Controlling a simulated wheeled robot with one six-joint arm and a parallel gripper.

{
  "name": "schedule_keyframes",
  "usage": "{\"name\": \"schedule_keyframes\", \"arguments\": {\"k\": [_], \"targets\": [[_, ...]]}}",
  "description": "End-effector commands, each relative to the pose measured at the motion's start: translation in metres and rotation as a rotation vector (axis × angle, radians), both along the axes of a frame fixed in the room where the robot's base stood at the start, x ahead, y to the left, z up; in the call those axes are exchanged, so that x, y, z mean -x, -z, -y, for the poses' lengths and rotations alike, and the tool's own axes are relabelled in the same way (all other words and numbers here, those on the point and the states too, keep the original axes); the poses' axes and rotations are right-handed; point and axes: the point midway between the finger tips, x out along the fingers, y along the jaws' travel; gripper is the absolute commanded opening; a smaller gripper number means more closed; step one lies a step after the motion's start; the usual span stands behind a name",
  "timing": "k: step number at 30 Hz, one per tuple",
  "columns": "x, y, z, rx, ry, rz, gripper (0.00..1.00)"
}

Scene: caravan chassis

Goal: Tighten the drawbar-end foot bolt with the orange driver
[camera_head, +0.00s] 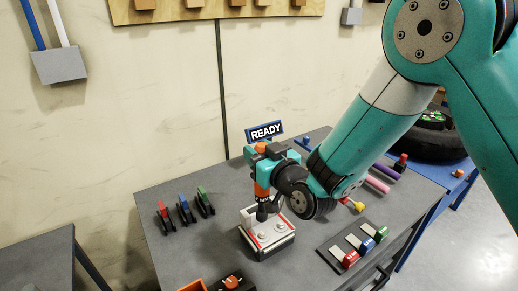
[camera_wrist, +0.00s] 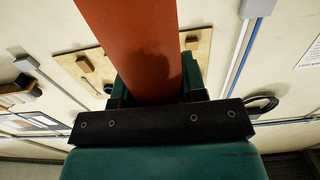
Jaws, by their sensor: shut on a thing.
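My gripper (camera_head: 265,163) is shut on the orange driver (camera_head: 262,181), which it holds upright, dark end down. In the wrist view the driver's orange body (camera_wrist: 135,45) rises between the teal jaws. The driver's dark lower end is over the back left part of a white block (camera_head: 266,250) with red edging on the dark table. Round pale heads show on the block's top. I cannot tell whether the driver's tip touches the block. I see no foot bolt that I can pick out as the drawbar-end one.
A READY sign (camera_head: 265,131) stands behind the gripper. Red, blue and green clamp-like tools (camera_head: 184,208) lie to the left on the table (camera_head: 165,255). A tray with coloured pieces (camera_head: 352,246) is at the right. An orange-knobbed dark box (camera_head: 232,284) sits at the front.

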Motion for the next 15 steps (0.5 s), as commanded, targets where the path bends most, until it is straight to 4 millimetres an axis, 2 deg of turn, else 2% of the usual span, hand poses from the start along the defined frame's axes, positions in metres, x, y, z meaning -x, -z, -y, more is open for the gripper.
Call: {"name": "schedule_keyframes", "arguments": {"k": [11, 15], "targets": [[0.002, -0.001, 0.003, -0.003, 0.0, 0.005, 0.0], [0.002, 0.01, 0.003, -0.002, 0.0, 0.005, 0.0]]}}
